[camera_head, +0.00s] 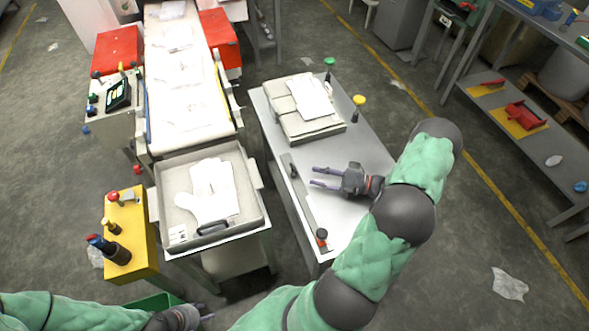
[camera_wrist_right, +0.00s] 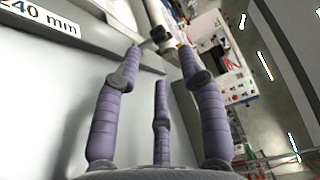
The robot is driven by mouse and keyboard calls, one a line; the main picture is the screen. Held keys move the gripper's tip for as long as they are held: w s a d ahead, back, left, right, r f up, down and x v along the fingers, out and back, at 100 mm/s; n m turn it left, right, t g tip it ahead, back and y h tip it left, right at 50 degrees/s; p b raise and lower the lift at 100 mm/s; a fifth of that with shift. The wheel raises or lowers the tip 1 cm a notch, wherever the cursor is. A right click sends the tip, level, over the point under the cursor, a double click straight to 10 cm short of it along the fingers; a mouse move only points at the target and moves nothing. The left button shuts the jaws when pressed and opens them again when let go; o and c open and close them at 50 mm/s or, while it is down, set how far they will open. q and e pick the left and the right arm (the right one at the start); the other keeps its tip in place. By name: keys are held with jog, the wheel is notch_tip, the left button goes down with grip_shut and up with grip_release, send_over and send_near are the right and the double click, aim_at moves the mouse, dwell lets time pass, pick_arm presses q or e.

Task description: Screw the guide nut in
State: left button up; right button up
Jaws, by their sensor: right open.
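A long grey guide strip (camera_head: 303,196) lies along the left edge of the grey table. A small dark knob-like part, probably the guide nut (camera_head: 293,171), stands on it near its far end. A dark part (camera_wrist_right: 160,36) shows just past the fingertips in the right wrist view, and seems to be the same one. My right gripper (camera_head: 314,176) is open and empty over the table, right of this part, fingers pointing left at it and apart from it. My left gripper (camera_head: 204,312) is low at the bottom edge; its fingers are too small to read.
A dark knob with an orange-red top (camera_head: 321,237) stands at the strip's near end. Grey folded packs (camera_head: 300,112) lie at the table's back. A tray (camera_head: 257,208) with a white glove (camera_head: 211,190) stands left, beside a yellow stand (camera_head: 145,237).

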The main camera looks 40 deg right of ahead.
aim_at(294, 167)
jog(key=b+x, duration=0.2)
jog(key=x, duration=0.6)
jog(key=shift+w+a, duration=0.2)
jog(key=shift+w, duration=0.15)
grip_shut()
